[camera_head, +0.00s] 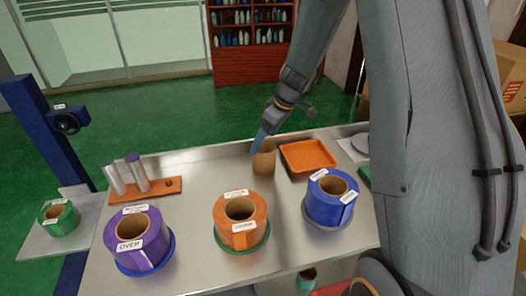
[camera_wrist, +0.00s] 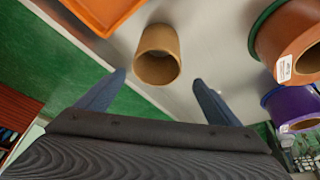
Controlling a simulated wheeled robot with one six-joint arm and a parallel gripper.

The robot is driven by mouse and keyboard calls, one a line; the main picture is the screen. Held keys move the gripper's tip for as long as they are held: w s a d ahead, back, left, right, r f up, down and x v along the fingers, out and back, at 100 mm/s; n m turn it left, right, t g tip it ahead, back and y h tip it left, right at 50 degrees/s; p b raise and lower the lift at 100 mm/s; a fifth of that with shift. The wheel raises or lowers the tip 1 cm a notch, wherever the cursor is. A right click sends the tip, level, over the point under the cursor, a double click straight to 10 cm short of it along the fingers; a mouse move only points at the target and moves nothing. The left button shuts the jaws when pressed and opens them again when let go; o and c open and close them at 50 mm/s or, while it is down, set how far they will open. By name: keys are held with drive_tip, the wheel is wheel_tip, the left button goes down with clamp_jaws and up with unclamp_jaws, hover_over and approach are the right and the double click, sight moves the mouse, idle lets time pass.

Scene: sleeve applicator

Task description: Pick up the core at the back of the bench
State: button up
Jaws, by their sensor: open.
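The core is a short brown cardboard tube (camera_head: 264,161) standing at the back of the metal bench (camera_head: 205,172), left of the orange tray. In the wrist view the core (camera_wrist: 157,62) lies just beyond the fingertips, between their lines, with its hollow end showing. My gripper (camera_head: 259,143) comes down from behind the core in the head view. In the wrist view my gripper (camera_wrist: 158,82) has its two blue fingers spread wide with nothing between them. In the head view one finger overlaps the core's upper edge, and I cannot tell whether it touches.
An orange tray (camera_head: 308,155) sits right of the core. Purple (camera_head: 149,225), orange (camera_head: 256,207) and blue (camera_head: 320,211) rolls stand along the front. A wooden holder (camera_head: 163,186) with metal cylinders is at left. Bare bench lies left of the core.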

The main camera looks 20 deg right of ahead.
sight(263, 146)
drive_tip(key=shift+w+f+b, duration=0.25)
drive_tip(key=shift+f+b, duration=0.5)
drive_tip(key=shift+f, duration=0.2)
drive_tip(key=shift+p+x, duration=0.35)
drive_tip(key=shift+x, duration=0.9)
drive_tip(key=shift+d+p+x, duration=0.2)
drive_tip(key=shift+p+x, duration=0.3)
drive_tip(key=shift+x, duration=0.8)
drive_tip(key=shift+d+p+x, duration=0.2)
drive_tip(key=shift+p+x, duration=0.3)
drive_tip(key=shift+x, duration=0.8)
drive_tip(key=shift+s+f, duration=0.15)
drive_tip(key=shift+c, duration=0.3)
drive_tip(key=c, duration=1.1)
